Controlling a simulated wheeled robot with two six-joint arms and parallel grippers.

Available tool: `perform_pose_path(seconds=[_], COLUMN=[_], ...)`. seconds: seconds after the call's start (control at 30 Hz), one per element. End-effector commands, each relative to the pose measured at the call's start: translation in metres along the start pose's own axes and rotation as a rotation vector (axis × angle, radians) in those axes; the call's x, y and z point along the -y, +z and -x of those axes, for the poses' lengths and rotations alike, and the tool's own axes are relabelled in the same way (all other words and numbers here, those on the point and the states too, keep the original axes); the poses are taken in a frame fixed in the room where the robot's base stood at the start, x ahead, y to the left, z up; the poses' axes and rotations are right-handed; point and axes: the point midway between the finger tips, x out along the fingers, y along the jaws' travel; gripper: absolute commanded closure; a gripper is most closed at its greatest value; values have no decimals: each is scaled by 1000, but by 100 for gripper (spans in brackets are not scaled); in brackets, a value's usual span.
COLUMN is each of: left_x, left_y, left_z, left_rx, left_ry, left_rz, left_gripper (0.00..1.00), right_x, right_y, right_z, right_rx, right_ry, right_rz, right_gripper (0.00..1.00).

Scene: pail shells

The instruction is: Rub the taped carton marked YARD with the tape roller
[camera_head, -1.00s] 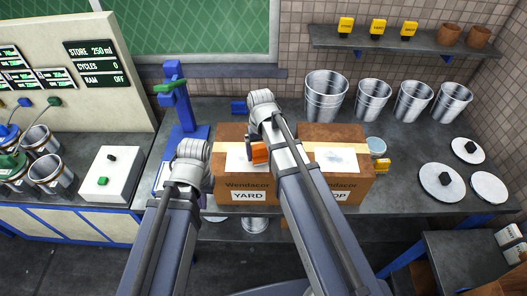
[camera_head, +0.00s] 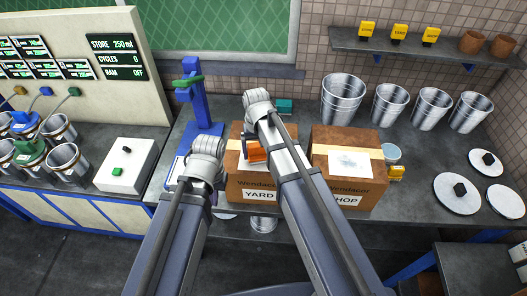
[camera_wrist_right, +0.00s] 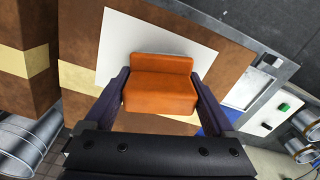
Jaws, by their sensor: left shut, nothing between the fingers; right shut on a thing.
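The taped carton marked YARD (camera_head: 252,183) stands on the bench, with tan tape and a white sheet on top. It also shows in the wrist view (camera_wrist_right: 228,60). My right gripper (camera_head: 256,152) is shut on the orange tape roller (camera_wrist_right: 160,88). The roller is over the left part of the carton's top, above the white sheet (camera_wrist_right: 118,40); whether it touches cannot be told. My arm hides part of the carton. My left gripper (camera_head: 212,194) is shut and empty, at the carton's left side, mostly hidden by its own wrist.
The carton marked SHOP (camera_head: 345,142) stands just right of it. A blue stand (camera_head: 200,100) and a white box (camera_head: 127,165) are to the left. Metal pails (camera_head: 342,98) stand behind; round lids (camera_head: 457,192) lie at the right.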

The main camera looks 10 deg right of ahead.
Motion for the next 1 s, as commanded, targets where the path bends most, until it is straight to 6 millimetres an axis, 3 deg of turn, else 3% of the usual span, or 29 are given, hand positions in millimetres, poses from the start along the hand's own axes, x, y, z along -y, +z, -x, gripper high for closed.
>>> perform_pose_path(seconds=[0.37, 0.73, 1.0], left_x=[0, 0, 0], left_y=[0, 0, 0], left_z=[-1, 0, 4], left_rx=[0, 0, 0], left_ry=[0, 0, 0], left_rz=[0, 0, 0], left_gripper=[100, 100, 100], right_x=[13, 40, 41], right_y=[-4, -11, -11], right_z=[-1, 0, 4], right_rx=[-1, -1, -1], right_ry=[-8, -7, -5], right_rz=[5, 4, 3], right_gripper=[91, 91, 91])
